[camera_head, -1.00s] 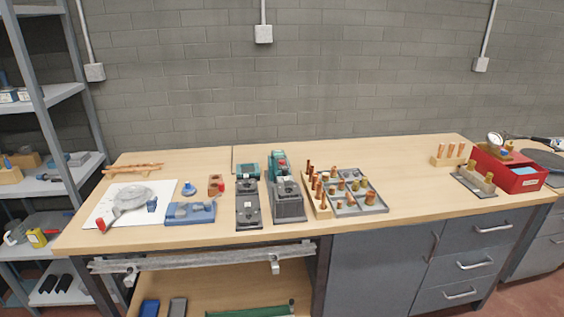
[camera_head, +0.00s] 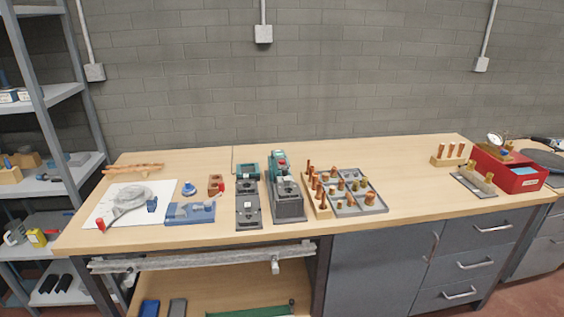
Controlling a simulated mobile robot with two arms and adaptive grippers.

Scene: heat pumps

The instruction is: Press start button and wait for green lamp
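A teal and grey machine (camera_head: 287,195) stands upright near the middle of the bench. Its teal upper part (camera_head: 279,162) carries a small reddish spot, too small to tell whether it is a button or a lamp. A lower grey fixture (camera_head: 249,207) with a teal box (camera_head: 247,171) behind it stands just to its left. I cannot make out a start button or a lit green lamp for certain. Neither of my grippers can be made out in the head view.
The wooden bench (camera_head: 415,190) has free room right of a grey tray (camera_head: 372,206) of copper-coloured parts. A blue fixture (camera_head: 190,213) and white sheet (camera_head: 98,213) lie left. A red box (camera_head: 520,180) stands far right. A grey rail (camera_head: 200,258) runs below the bench's front edge.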

